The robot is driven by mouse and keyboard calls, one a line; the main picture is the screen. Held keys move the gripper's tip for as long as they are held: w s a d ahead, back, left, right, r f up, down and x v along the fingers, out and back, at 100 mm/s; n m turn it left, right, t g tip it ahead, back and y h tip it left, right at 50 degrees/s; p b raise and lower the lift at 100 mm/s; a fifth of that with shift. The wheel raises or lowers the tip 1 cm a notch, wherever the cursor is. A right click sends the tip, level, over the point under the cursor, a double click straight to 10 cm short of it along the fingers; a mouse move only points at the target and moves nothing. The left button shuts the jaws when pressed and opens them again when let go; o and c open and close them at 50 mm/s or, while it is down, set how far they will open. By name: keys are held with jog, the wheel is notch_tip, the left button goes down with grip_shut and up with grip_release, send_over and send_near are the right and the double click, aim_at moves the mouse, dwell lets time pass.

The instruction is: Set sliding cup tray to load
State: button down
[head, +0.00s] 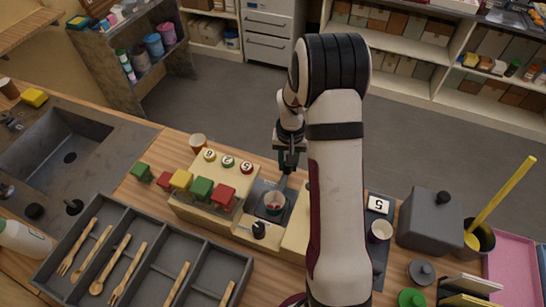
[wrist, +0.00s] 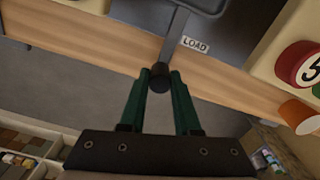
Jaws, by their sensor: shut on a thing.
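In the wrist view, the tray's grey end (wrist: 205,5) shows at the top, with a rod and a dark round knob (wrist: 158,79) pointing toward me. My gripper (wrist: 160,86) has its green fingers closed on the knob. A white LOAD label (wrist: 195,44) lies on the wood edge just right of the rod. In the head view, my gripper (head: 288,163) is at the tray's far end; the knob is hidden there.
The cream machine (head: 205,212) carries numbered round buttons and coloured blocks left of the tray. A black knob (head: 259,230) sits in front. A cutlery tray (head: 150,262) is at front left. A grey lidded box (head: 432,218) stands at right. Open floor lies beyond the counter.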

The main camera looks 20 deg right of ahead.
jog(key=c, duration=0.6)
grip_release()
notch_tip(320, 180, up, 16)
jog(key=shift+f, duration=0.1)
jog(key=s+a+r, duration=0.5)
jog(key=s+a, duration=0.4)
jog(key=s, duration=0.1)
jog(key=shift+y, duration=0.9)
jog(key=s+a, duration=0.2)
jog(key=s, duration=0.3)
jog(key=s+a+f, duration=0.1)
jog(key=s+a, duration=0.2)
jog(key=s, duration=0.2)
jog(key=s+a+f, duration=0.1)
jog(key=s+a, duration=0.1)
jog(key=s, duration=0.3)
jog(key=shift+s+a, duration=0.2)
jog(key=shift+a, duration=0.2)
